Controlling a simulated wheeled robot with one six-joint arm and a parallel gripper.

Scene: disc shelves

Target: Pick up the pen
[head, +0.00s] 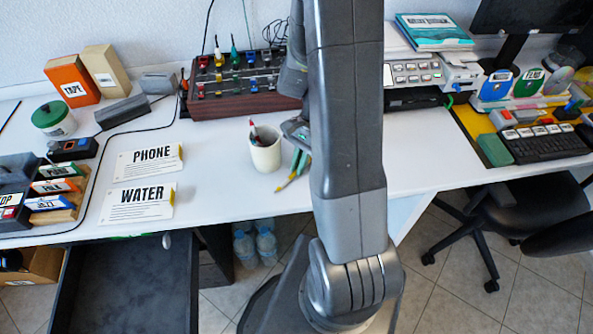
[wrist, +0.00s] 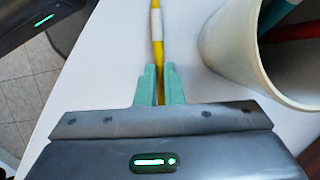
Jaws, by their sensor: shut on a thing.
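A yellow pen with a pale grip section (wrist: 156,45) points away from my gripper over the white table in the wrist view. My gripper (wrist: 160,85) has teal fingers shut on the pen from both sides. In the head view the pen (head: 288,182) shows beside the arm, near the front edge of the table, and the teal fingertips (head: 300,163) are partly hidden by my arm. I cannot tell whether the pen touches the table.
A white cup (head: 265,153) holding pens stands close to the left of my gripper; it also shows at the right of the wrist view (wrist: 225,45). PHONE (head: 148,162) and WATER (head: 138,203) cards lie farther left. An open drawer (head: 125,290) sits below.

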